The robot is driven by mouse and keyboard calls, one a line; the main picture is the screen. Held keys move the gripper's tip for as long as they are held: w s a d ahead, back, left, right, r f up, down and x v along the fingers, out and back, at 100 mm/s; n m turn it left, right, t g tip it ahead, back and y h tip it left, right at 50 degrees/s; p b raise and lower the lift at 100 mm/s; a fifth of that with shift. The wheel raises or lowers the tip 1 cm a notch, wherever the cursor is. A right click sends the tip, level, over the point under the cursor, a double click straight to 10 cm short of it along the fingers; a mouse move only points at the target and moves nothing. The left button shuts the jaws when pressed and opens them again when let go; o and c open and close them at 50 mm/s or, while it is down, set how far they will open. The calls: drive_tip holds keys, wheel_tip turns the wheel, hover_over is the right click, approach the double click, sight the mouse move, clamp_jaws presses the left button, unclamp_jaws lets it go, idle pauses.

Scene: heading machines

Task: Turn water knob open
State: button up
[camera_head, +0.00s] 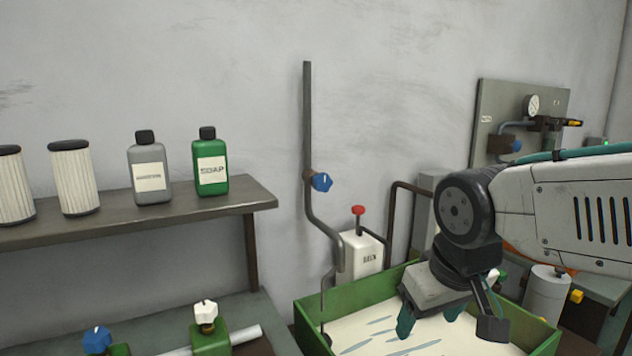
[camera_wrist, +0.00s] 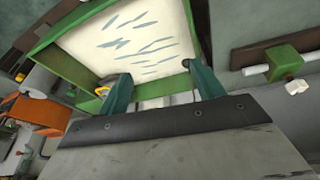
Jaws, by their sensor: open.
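A blue knob (camera_head: 321,181) sits on a dark vertical pipe (camera_head: 307,110) against the wall, left of my arm. No label shows on it, and I cannot tell its setting. My gripper (camera_head: 430,318) points down over the green-walled tray (camera_head: 322,310), to the right of and below this knob. Its teal fingers are apart with nothing between them. The wrist view shows the open gripper (camera_wrist: 156,72) over the same tray (camera_wrist: 62,30); the blue knob on the pipe is not in that view.
A shelf (camera_head: 130,212) at left holds two filters and two bottles. Below it are another blue knob (camera_head: 97,340) and a white knob (camera_head: 205,312) on green blocks. A white box with a red-topped lever (camera_head: 358,210) stands behind the tray. A gauge panel (camera_head: 490,110) is at right.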

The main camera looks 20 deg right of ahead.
drive_tip(key=w+d+r+n+t, duration=0.1)
drive_tip(key=w+r+t, duration=0.15)
drive_tip(key=w, duration=0.75)
drive_tip(key=w+r+n+t, duration=0.1)
drive_tip(key=w+t, duration=0.3)
drive_tip(key=w, duration=0.6)
drive_tip(key=n+t+y, duration=0.4)
drive_tip(key=t, duration=0.3)
approach(319, 182)
drive_tip(key=w, duration=0.2)
drive_tip(key=w+f, duration=0.1)
drive_tip(key=w, duration=0.2)
drive_tip(key=shift+w+d+f, duration=0.3)
drive_tip(key=shift+w+d, duration=0.05)
drive_tip(key=shift+d, duration=0.05)
drive_tip(key=w, duration=0.2)
drive_tip(key=w+a, duration=0.1)
drive_tip(key=w, duration=0.4)
drive_tip(key=shift+w+a+r, duration=0.1)
drive_tip(key=shift+w+a, duration=0.2)
drive_tip(key=shift+w, duration=0.05)
drive_tip(key=c, duration=1)
